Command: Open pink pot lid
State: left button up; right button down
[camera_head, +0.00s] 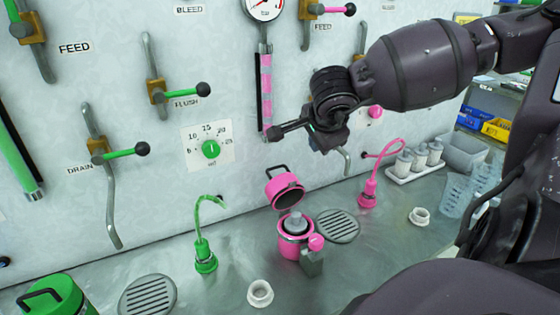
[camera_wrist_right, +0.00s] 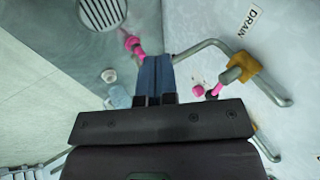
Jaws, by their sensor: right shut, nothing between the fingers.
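The pink pot (camera_head: 293,246) stands on the metal counter in the head view. Its pink lid (camera_head: 284,190), with a dark handle on top, is tilted up and back, so the pot is open. A grey-white piece (camera_head: 295,222) shows inside the pot's mouth. My right gripper (camera_head: 272,133) is above and behind the lid, close to the wall panel and apart from the pot. Its fingers are together and empty; they also show in the right wrist view (camera_wrist_right: 156,62). The pot is not clearly visible in that view. My left gripper is out of view.
A grey block with a pink knob (camera_head: 315,243) adjoins the pot's front right. A green spout (camera_head: 205,255), a pink spout (camera_head: 368,190), a round drain grate (camera_head: 337,226) and a small white cup (camera_head: 260,293) surround it. Valve handles and a gauge (camera_head: 264,8) project from the wall.

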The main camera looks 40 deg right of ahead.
jog(key=w+a+t+y, duration=0.1)
jog(key=a+t+y, duration=0.1)
jog(key=a, duration=0.3)
jog(key=b, duration=0.4)
send_near(276, 168)
jog(key=shift+s+f, duration=0.2)
jog(key=shift+f, duration=0.6)
jog(key=b+x, duration=0.1)
jog(key=x, duration=0.1)
jog(key=b+x, duration=0.1)
jog(key=x, duration=0.2)
jog(key=shift+w+d+r, duration=0.1)
jog(key=shift+w+r, duration=0.15)
jog(key=shift+w, duration=0.1)
jog(key=shift+w+d+f, duration=0.1)
jog(key=shift+w+f, duration=0.1)
jog(key=shift+w, duration=0.05)
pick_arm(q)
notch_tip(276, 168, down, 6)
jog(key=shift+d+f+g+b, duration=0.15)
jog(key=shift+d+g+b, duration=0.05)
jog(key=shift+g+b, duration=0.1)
pick_arm(e)
jog(key=shift+w+d+f, duration=0.1)
jog(key=shift+w+f, duration=0.05)
jog(key=shift+w, duration=0.1)
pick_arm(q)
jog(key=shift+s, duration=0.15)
